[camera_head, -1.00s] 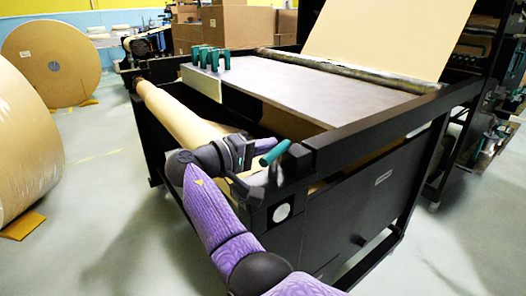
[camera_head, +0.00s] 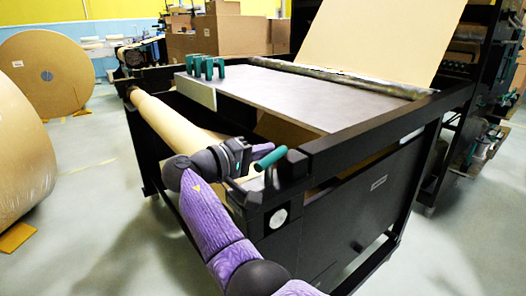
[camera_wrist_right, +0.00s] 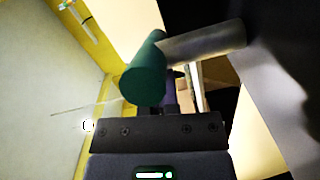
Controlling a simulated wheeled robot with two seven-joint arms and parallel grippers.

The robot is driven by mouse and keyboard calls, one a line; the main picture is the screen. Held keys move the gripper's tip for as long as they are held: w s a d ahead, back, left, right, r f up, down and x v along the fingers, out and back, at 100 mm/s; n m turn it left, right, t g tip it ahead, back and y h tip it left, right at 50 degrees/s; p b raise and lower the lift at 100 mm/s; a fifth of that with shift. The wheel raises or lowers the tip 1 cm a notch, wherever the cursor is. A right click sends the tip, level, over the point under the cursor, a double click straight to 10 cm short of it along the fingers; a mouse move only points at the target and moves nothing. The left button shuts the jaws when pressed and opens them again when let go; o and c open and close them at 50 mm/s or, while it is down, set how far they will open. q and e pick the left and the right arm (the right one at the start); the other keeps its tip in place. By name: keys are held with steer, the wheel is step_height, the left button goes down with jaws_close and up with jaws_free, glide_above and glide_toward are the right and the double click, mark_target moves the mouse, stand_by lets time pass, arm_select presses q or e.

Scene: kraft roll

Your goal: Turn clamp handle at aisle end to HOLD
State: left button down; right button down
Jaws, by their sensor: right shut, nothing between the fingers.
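The clamp handle is a green cylindrical grip (camera_head: 271,158) on a metal shaft, at the near corner of the black machine frame. In the right wrist view the green grip (camera_wrist_right: 147,70) is large and close, with its grey shaft (camera_wrist_right: 205,42) running right. My right gripper (camera_head: 260,150) is shut and empty, right beside the grip at its left. Its fingers are partly hidden behind the grip in the wrist view, so I cannot tell whether they touch it. No HOLD marking is readable. My left gripper is out of view.
The black frame (camera_head: 385,140) surrounds the handle closely, with a white round disc (camera_head: 281,217) below it. A kraft roll (camera_head: 165,122) lies along the left side. Several green handles (camera_head: 207,67) stand on the table edge. Large rolls (camera_head: 22,150) stand at left; the floor between is clear.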

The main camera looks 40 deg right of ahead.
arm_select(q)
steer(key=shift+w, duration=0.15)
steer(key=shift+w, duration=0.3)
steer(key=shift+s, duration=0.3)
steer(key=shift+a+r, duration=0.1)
arm_select(e)
steer(key=shift+r, duration=0.1)
